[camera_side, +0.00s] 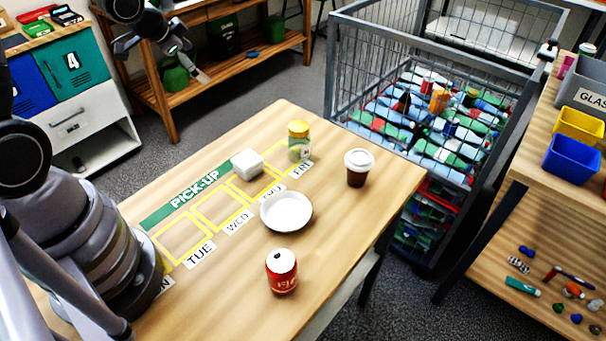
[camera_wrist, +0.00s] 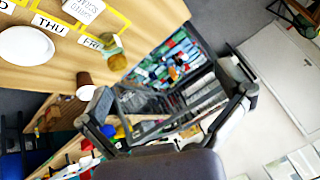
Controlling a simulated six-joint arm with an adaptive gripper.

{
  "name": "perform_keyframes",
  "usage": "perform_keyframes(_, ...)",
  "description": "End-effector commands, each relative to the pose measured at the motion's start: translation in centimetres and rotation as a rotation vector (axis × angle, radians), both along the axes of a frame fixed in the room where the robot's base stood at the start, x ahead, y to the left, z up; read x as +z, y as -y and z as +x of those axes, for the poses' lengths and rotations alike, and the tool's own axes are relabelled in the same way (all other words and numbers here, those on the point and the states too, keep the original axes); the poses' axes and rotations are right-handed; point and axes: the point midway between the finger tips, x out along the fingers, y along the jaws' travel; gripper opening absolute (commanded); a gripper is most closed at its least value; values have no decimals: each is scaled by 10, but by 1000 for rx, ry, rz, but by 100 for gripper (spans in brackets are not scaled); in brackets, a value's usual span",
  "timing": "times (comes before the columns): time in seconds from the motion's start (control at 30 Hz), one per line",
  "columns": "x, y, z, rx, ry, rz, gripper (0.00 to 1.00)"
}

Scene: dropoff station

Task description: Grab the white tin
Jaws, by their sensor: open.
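The white tin (camera_side: 247,164) is a small squarish block with rounded edges. It sits on the wooden table in the yellow-marked pick-up area, left of a yellow-lidded jar. In the wrist view the white tin (camera_wrist: 84,9) is at the top left, partly cut by the frame edge, with dark lettering on it. My gripper (camera_side: 190,62) is at the top of the side view, raised and apart from the tin, beyond the table's back edge. In the wrist view my gripper (camera_wrist: 176,94) has its fingers wide apart with nothing between them.
The jar (camera_side: 299,141) stands close to the tin. A white bowl (camera_side: 286,210), a lidded brown cup (camera_side: 357,168) and a red can (camera_side: 282,271) stand nearer the front and right. The table's right front is clear.

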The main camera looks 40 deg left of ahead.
Motion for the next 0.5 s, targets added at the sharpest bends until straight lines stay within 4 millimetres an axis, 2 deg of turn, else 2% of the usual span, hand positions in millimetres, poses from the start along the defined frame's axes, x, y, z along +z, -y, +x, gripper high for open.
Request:
perform_keyframes(0.03,-27,-3,4,-36,-8,-16,100)
perform_keyframes(0.2,-98,1,11,-163,54,-99,100)
perform_keyframes(0.4,-165,21,-6,-228,182,-269,100)
perform_keyframes(0.5,-185,32,-18,-217,260,-355,100)
